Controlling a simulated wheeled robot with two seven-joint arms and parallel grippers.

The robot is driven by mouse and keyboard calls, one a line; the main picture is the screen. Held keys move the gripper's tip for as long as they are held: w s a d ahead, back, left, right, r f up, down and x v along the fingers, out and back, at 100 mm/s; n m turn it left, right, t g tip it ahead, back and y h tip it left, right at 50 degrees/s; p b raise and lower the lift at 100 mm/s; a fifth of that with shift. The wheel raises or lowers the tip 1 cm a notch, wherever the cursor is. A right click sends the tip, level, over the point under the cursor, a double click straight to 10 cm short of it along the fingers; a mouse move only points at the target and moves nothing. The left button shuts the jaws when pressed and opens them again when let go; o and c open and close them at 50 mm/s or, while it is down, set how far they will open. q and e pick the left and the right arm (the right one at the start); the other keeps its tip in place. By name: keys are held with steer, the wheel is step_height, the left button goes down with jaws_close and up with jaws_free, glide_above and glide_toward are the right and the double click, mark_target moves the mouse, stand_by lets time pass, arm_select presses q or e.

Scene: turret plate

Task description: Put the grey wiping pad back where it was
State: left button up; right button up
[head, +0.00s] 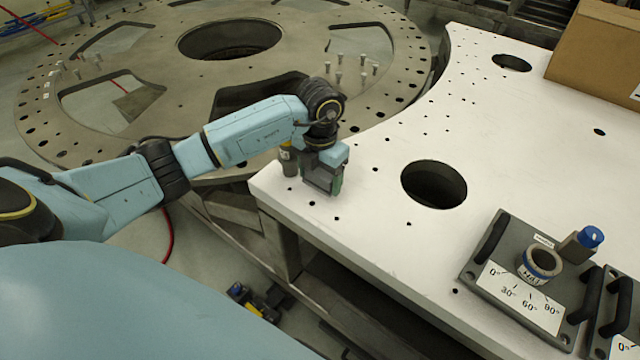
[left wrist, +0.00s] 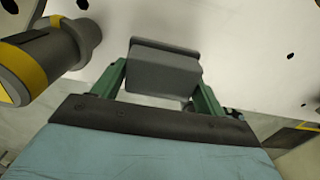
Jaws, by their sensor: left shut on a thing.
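The grey wiping pad (left wrist: 165,72) is a dark grey block between the two green fingers of my left gripper (left wrist: 160,82) in the left wrist view. The left gripper is shut on it. In the head view my left gripper (head: 322,186) points down at the near left corner of the white plate (head: 375,175), and the pad is mostly hidden by the fingers. I cannot tell whether the pad touches the plate. My right gripper is in neither view.
A grey cylinder with a yellow band (left wrist: 38,58) stands close beside the left gripper; it also shows in the head view (head: 288,161). The plate has a large round hole (head: 434,184). A grey angle-marked fixture (head: 520,300) and a cardboard box (head: 600,55) are at right.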

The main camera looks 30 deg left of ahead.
mark_target(320, 186)
arm_select(q)
steer(key=shift+f, duration=1.6)
steer(key=shift+f, duration=0.2)
steer(key=o, duration=0.9)
steer(key=shift+o, duration=0.2)
steer(key=shift+r, duration=0.1)
step_height(320, 186, up, 12)
steer(key=shift+r+b, duration=0.15)
steer(key=shift+b, duration=0.4)
